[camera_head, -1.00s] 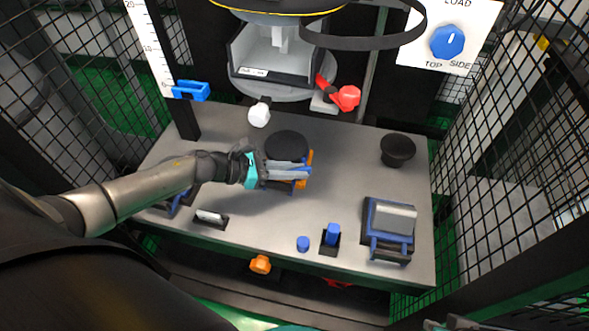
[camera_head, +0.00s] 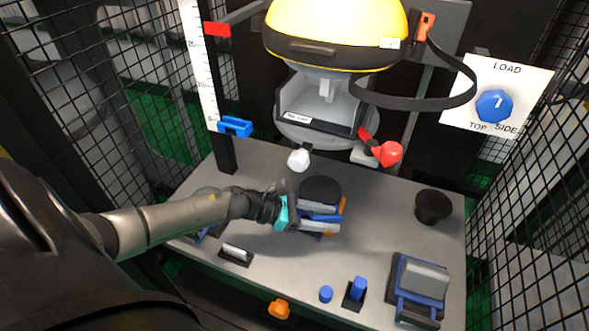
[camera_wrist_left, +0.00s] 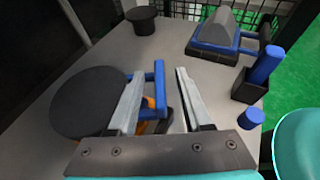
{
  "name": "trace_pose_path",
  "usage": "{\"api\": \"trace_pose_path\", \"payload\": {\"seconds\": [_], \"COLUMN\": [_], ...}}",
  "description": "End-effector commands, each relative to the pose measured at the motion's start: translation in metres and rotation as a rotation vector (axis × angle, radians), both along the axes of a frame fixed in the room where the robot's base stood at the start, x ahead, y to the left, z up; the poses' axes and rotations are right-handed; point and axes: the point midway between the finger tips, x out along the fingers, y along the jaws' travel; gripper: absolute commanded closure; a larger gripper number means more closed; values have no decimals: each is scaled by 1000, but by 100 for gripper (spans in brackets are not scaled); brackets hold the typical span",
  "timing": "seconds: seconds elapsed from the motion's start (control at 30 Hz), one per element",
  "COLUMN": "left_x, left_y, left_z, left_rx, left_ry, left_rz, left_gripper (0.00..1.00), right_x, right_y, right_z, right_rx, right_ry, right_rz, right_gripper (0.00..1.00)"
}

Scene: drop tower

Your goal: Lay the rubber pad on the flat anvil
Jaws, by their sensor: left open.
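A flat black round disc (camera_head: 320,187) lies at the middle of the worktable, and it also shows in the wrist view (camera_wrist_left: 88,100). I cannot tell whether it is the rubber pad or the flat anvil's face. A blue handle frame (camera_wrist_left: 159,84) with orange parts (camera_wrist_left: 150,104) sits beside it, partly hidden by the fingers. My left gripper (camera_head: 335,217) is over this handle, next to the disc. Its fingers, also in the wrist view (camera_wrist_left: 160,97), are apart, with a blue bar between them. My right gripper is out of view.
A yellow helmet (camera_head: 335,30) hangs above a grey cradle at the back. A red knob (camera_head: 390,153) and a white knob (camera_head: 299,160) stand below. A black cup (camera_head: 433,205) and a ridged, blue-handled block (camera_head: 425,280) are right. Blue pegs (camera_head: 357,289) stand in front. Mesh walls flank the table.

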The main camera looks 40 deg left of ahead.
Motion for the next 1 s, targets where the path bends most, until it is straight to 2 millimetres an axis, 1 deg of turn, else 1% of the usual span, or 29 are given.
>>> {"api": "trace_pose_path", "payload": {"seconds": [0.1, 0.17, 0.47, 0.7, 0.9, 1.0], "left_x": [0, 0, -36, -64, -82, -89], "left_y": [0, 1, 39, 69, 90, 97], "left_z": [1, 1, 24, 41, 53, 56], "left_rx": [0, 0, 2, 1, 0, 0], "left_ry": [-1, -2, 1, 1, 0, -2], "left_rz": [0, 1, 1, 0, 1, 1], "left_gripper": [50, 50, 50, 50, 50, 50], "right_x": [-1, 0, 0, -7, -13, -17], "right_y": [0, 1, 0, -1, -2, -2], "right_z": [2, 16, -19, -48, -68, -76], "right_rx": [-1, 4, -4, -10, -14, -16], "right_ry": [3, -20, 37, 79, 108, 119], "right_rz": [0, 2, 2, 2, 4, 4], "right_gripper": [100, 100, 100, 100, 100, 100]}}
